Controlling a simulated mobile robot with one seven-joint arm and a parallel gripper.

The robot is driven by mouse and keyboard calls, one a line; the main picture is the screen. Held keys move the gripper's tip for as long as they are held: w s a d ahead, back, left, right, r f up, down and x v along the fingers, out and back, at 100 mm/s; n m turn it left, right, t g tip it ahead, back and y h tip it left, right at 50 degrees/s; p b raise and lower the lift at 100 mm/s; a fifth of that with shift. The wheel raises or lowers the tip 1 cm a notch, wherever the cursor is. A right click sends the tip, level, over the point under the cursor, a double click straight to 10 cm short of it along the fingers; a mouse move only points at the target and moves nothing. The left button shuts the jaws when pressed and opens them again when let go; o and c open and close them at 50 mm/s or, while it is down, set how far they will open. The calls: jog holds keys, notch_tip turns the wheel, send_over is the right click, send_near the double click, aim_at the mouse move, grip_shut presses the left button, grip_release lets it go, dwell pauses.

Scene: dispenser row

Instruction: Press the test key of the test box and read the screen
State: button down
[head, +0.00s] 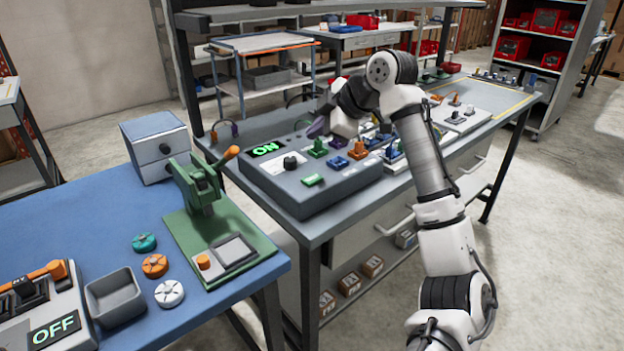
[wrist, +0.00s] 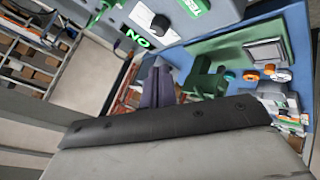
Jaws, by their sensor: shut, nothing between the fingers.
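The test box (head: 330,190) is a large grey sloped console on the middle bench. Its screen (head: 266,149) shows green letters reading "ON"; it also shows rotated in the wrist view (wrist: 138,39). Beside the screen is a black knob on a white plate (head: 291,162). The green test key (head: 312,180) is at the box's front edge; in the wrist view its "TEST" lettering (wrist: 196,7) is cut by the top edge. My gripper (head: 317,129) has purple fingers, shut and empty, above the back of the box. The fingertips (wrist: 158,64) appear apart from the key.
Several coloured connectors (head: 357,149) stand on the box right of the key. A green press (head: 200,183) and grey drawer unit (head: 156,146) stand on the blue bench at left. Another device there has a screen reading "OFF" (head: 55,329). Shelves and a trolley stand behind.

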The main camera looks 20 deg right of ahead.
jog(key=b, duration=0.6)
send_over(317, 180)
notch_tip(317, 180, down, 8)
jog(key=shift+w+r, duration=0.1)
jog(key=shift+r, duration=0.1)
jog(key=shift+f, duration=0.4)
dwell(1.1)
jog(key=shift+f, duration=0.4)
jog(key=shift+f, duration=0.5)
dwell(0.8)
jog(key=shift+r+p, duration=0.65)
jog(key=shift+r, duration=0.25)
